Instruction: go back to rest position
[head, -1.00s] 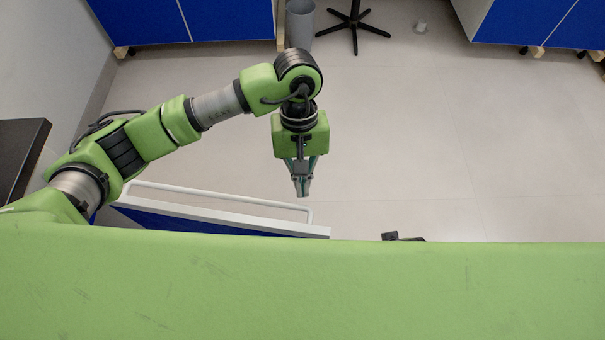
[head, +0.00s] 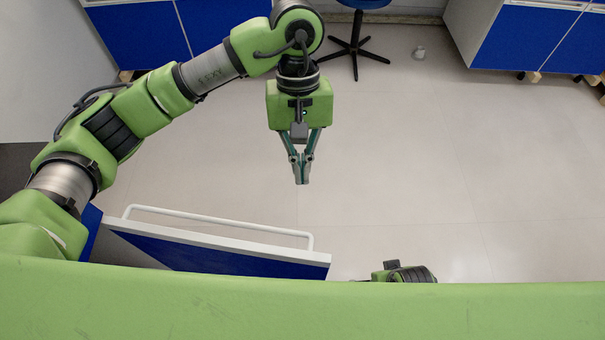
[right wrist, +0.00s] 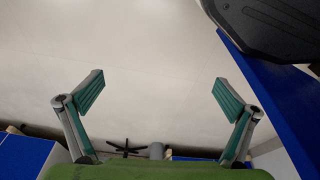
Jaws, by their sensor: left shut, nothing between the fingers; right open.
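My left gripper (head: 301,168) hangs from the left arm in the middle of the head view. Its fingers are together with nothing between them, above bare floor. My right gripper (right wrist: 157,95) shows in the right wrist view with its two fingers spread wide and nothing between them. In the head view only a small part of my right arm shows at the lower edge, and the right gripper is hidden there.
A blue and white drawer front with a white rail handle (head: 220,224) lies below the left arm. Blue cabinets (head: 222,28) and a stool (head: 357,40) stand at the back. The floor (head: 440,150) is open on the right.

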